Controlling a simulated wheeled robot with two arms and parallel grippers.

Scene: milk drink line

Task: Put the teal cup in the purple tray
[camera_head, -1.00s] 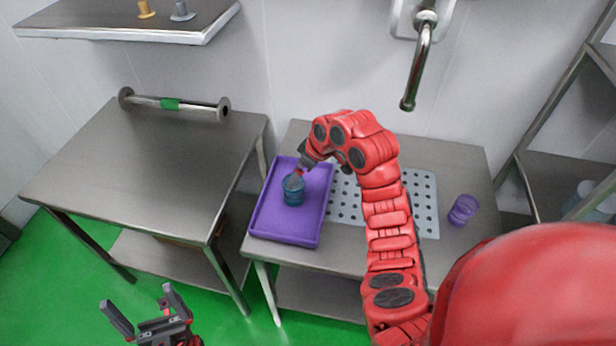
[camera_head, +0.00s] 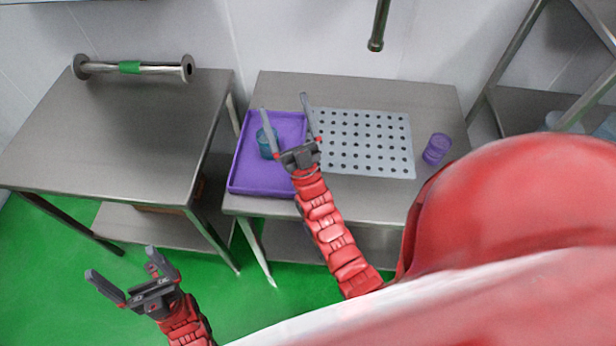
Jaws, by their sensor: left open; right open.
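The teal cup (camera_head: 266,143) stands inside the purple tray (camera_head: 262,188), near the tray's middle. The tray lies at the left end of the metal table. My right gripper (camera_head: 286,108) is open and empty, and its jaws point toward the back wall. It appears over the tray's right part, just right of the cup, and one finger partly covers the cup in this view. My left gripper (camera_head: 121,268) is open and empty, low at the bottom left, over the green floor and away from the tray.
A grey perforated mat (camera_head: 366,145) lies right of the tray. A purple cup (camera_head: 437,149) stands near the table's right end. A tap (camera_head: 379,25) hangs above the back. The left table (camera_head: 120,140) holds a metal roller (camera_head: 132,67) and is otherwise clear.

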